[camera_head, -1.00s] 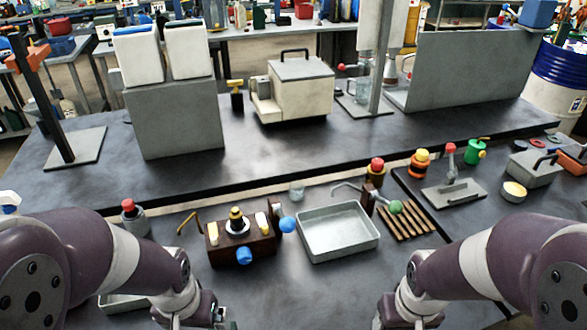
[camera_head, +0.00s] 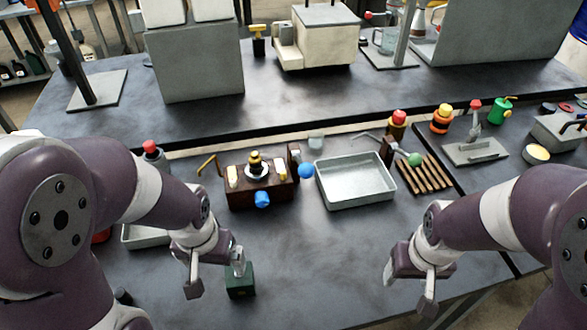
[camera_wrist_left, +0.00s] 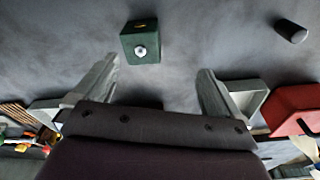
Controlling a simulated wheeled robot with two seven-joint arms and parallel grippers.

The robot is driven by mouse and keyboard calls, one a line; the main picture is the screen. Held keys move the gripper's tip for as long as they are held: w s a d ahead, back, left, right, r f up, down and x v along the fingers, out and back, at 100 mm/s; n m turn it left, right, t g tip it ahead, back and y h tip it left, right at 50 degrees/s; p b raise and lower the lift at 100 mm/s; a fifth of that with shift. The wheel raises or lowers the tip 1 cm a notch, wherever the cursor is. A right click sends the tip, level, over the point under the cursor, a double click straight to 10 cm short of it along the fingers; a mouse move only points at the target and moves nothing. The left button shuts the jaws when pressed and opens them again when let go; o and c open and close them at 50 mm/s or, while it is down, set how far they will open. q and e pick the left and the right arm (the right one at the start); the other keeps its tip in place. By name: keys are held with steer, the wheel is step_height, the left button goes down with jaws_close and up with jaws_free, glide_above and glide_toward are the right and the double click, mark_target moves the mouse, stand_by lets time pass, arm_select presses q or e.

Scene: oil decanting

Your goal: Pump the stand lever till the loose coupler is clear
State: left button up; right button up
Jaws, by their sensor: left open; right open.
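A grey plate stand (camera_head: 476,151) with an upright lever topped by a red knob (camera_head: 475,104) is on the right bench. Capped fittings stand near it: a red-topped one (camera_head: 397,125), an orange and black one with a yellow top (camera_head: 441,120) and a green one with a brass spout (camera_head: 501,110). I cannot tell which is the loose coupler. My left gripper (camera_head: 215,277) is open and empty, low over the front bench beside a dark green block (camera_head: 240,283). In the left wrist view the block (camera_wrist_left: 141,45) lies just beyond the open fingers. My right gripper (camera_head: 408,287) is open and empty near the front edge.
A brown box with a blue knob (camera_head: 262,198), a grey tray (camera_head: 355,183) and a wooden slat rack (camera_head: 425,175) stand along the middle. A red-capped bottle (camera_head: 151,155) stands at left. The front bench between my arms is mostly clear.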

arm_select(q)
jaws_close()
steer(key=shift+r, duration=0.1)
stand_by(1.5)
